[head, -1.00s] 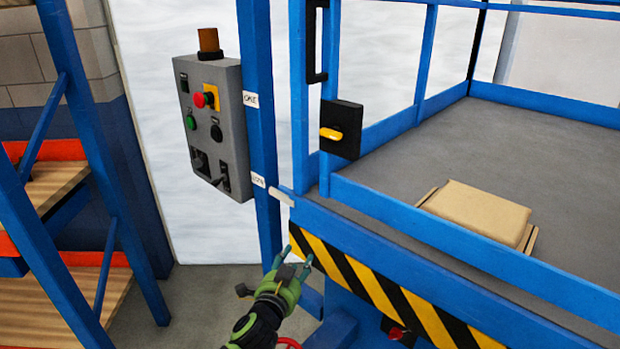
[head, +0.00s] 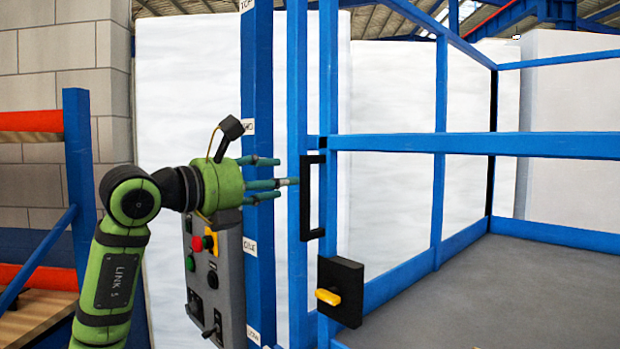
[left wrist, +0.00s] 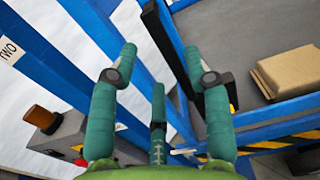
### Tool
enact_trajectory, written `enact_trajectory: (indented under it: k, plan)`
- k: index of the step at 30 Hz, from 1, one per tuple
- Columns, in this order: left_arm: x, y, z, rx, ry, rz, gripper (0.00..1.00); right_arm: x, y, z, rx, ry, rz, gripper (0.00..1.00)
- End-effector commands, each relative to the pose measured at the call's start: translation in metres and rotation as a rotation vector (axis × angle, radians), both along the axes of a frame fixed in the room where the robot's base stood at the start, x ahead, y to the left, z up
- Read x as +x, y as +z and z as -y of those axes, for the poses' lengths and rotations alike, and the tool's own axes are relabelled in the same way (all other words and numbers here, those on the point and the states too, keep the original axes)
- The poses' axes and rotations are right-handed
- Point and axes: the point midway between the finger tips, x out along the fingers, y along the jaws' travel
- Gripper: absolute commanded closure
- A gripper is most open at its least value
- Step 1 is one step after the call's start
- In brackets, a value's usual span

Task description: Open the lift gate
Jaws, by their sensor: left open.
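The lift gate is a frame of blue rails (head: 430,143) at the front of the platform. A black upright handle (head: 312,197) is on its left post. Below the handle is a black latch box (head: 349,277) with a yellow knob (head: 328,297) lying sideways. My left gripper (head: 282,180) is level with the handle and just left of it, fingers pointing right, open and empty. In the left wrist view, its spread green fingers (left wrist: 160,60) frame the blue posts, with black gate hardware by the right finger. Contact with the handle cannot be told. My right gripper is out of view.
A grey control box (head: 215,285) with red and green buttons hangs on the blue mast (head: 257,130) below my gripper. Blue shelving (head: 80,160) stands at the left. A cardboard box (left wrist: 288,72) lies on the grey platform floor (head: 500,285).

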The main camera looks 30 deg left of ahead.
Motion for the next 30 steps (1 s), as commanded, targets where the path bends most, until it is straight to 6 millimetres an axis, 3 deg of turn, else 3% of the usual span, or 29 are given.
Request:
enact_trajectory:
  k: [15,25,26,29,30]
  plan:
    - [0.062,0.002,0.014,0.000,0.006,-0.006,0.51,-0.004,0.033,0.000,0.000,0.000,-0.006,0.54]
    - [0.067,0.000,0.015,0.003,0.006,-0.003,0.51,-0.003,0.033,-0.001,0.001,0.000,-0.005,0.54]
    - [0.067,0.000,0.015,0.003,0.006,-0.003,0.55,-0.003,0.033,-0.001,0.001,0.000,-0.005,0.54]
    - [0.067,0.000,0.015,0.002,0.006,-0.004,0.95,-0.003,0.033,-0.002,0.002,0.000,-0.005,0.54]
    - [0.067,0.000,0.015,0.002,0.006,-0.004,1.00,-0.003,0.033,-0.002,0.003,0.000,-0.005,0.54]
